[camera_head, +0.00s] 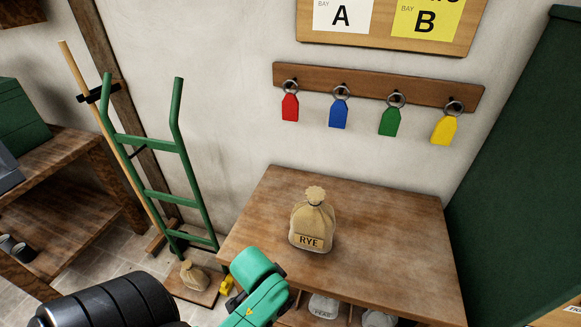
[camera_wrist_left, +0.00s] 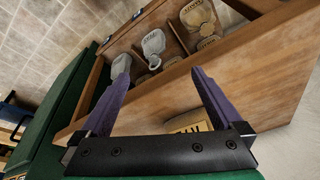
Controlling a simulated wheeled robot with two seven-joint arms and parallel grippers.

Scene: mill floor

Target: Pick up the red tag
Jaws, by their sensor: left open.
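The red tag (camera_head: 290,107) hangs by a metal ring from the leftmost hook of a wooden rack (camera_head: 378,87) on the wall. Blue (camera_head: 339,114), green (camera_head: 389,121) and yellow (camera_head: 444,130) tags hang to its right. In the head view my green left arm link reaches in low at the table's front left, well below the tags. In the left wrist view my left gripper (camera_wrist_left: 160,73) is open, its two purple fingers apart with nothing between them. The red tag is not in that view. My right gripper is not in view.
A tied rye sack (camera_head: 312,222) stands on the wooden table (camera_head: 390,220) below the rack. Sacks sit on a shelf under the table. A green hand truck (camera_head: 160,143) and a pole lean on the wall at left. A dark green panel (camera_head: 525,170) stands at right.

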